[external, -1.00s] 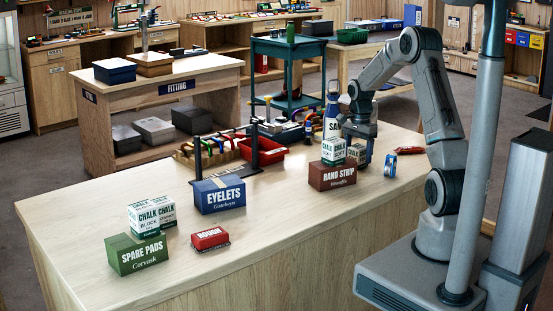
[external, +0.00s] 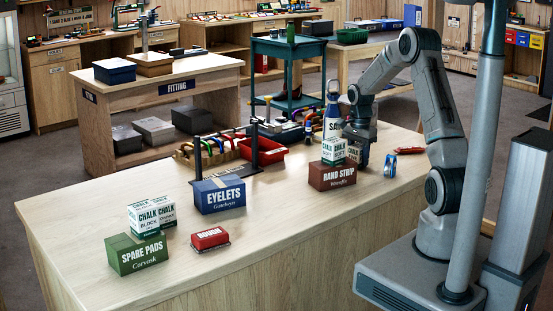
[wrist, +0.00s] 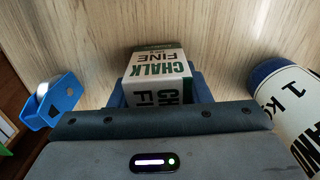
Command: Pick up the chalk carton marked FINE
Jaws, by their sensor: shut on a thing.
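In the external view my gripper (external: 358,145) points down behind the red RAND STRIP box (external: 332,177). The FINE carton (external: 354,153) shows only in part there, behind a chalk carton marked SOFT (external: 333,151) on that box. I cannot tell whether the FINE carton touches the tabletop.
A blue tape dispenser (wrist: 55,100) and a SAND bottle (wrist: 285,105) flank my gripper in the wrist view. The EYELETS box (external: 219,195), ROUGH box (external: 210,238) and SPARE PADS box (external: 137,254), with chalk cartons on it, stand further left.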

